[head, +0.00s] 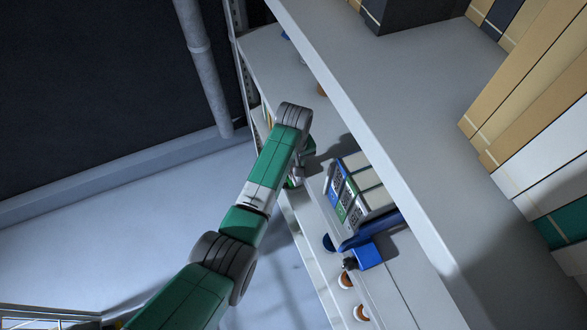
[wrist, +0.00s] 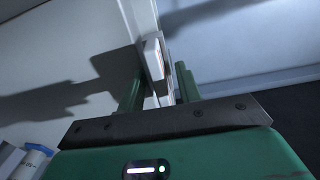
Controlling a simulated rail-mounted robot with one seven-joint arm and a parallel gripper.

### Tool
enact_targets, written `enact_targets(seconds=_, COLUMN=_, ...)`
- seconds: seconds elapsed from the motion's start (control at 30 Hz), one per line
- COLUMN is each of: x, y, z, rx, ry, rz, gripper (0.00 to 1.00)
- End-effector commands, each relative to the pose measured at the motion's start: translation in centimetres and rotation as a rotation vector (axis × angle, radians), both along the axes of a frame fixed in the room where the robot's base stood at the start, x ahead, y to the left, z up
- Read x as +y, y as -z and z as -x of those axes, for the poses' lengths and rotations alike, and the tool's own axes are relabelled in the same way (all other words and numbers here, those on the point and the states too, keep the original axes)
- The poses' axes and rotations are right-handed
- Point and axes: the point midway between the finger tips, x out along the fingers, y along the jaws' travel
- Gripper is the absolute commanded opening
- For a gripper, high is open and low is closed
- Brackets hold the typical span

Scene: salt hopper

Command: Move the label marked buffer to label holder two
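My gripper shows in the wrist view (wrist: 160,75) with its two green fingers apart, pointing at the shelf edge. A narrow gap seems to show beside the right finger. I cannot read any marking on the block, so I cannot tell whether it is the buffer label or a holder. In the head view my gripper is mostly hidden behind my arm at the shelf front.
In the head view, boxes with blue, green and grey labels (head: 358,192) stand on the lower shelf. A blue item (head: 368,254) and brown-and-white round items (head: 346,281) are nearby. An upper shelf (head: 390,130) overhangs them.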

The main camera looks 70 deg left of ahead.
Motion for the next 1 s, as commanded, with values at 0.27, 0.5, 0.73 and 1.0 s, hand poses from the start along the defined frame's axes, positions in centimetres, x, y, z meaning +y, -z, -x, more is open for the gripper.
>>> enact_targets(seconds=0.27, x=0.0, y=-0.1, z=0.0, rx=0.0, ry=0.0, rz=0.0, gripper=0.01)
enact_targets(seconds=0.5, x=0.01, y=-0.14, z=-0.01, rx=0.0, ry=0.0, rz=0.0, gripper=0.0)
enact_targets(seconds=0.73, x=0.01, y=-0.16, z=-0.01, rx=0.0, ry=0.0, rz=0.0, gripper=0.0)
enact_targets(seconds=1.0, x=0.01, y=-1.06, z=-0.01, rx=0.0, ry=0.0, rz=0.0, gripper=0.0)
